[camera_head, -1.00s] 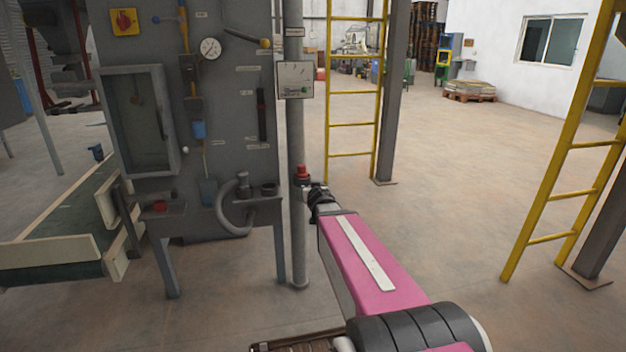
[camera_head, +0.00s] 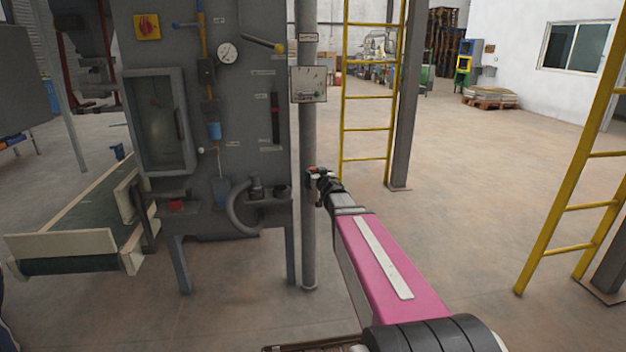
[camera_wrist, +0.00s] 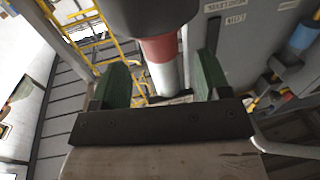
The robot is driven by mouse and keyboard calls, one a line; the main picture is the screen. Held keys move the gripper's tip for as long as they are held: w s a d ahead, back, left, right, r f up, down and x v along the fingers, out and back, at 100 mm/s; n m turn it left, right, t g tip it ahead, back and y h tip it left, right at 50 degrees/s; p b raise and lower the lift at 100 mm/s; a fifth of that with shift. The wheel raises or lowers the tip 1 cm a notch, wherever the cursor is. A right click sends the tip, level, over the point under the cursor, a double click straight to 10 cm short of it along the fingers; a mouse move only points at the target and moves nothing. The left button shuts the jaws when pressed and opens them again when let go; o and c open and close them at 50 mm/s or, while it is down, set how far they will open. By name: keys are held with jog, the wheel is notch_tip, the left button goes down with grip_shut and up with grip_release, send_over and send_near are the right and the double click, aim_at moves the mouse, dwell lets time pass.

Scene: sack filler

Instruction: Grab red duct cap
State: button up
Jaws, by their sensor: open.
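The red duct cap (camera_head: 312,169) shows small beside the grey vertical pipe, partly covered by my gripper (camera_head: 318,178). In the wrist view a red band (camera_wrist: 160,47), which looks like the cap, sits under a dark grey round body with a pale cylinder below it. My gripper (camera_wrist: 162,72) has its two green fingers spread to either side of the pale cylinder, with a gap on both sides. The red part lies around the level of the fingertips. I cannot tell its exact depth between them.
A small box (camera_head: 309,85) is on the pipe above. Yellow ladders (camera_head: 367,130) stand behind and right.

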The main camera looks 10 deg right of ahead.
aim_at(313, 168)
jog(key=w, duration=0.2)
jog(key=w+a, duration=0.1)
jog(key=w, duration=0.1)
jog(key=shift+w, duration=0.3)
jog(key=shift+c, duration=0.4)
jog(key=c, duration=1)
jog(key=shift+o, duration=0.2)
jog(key=shift+r, duration=0.15)
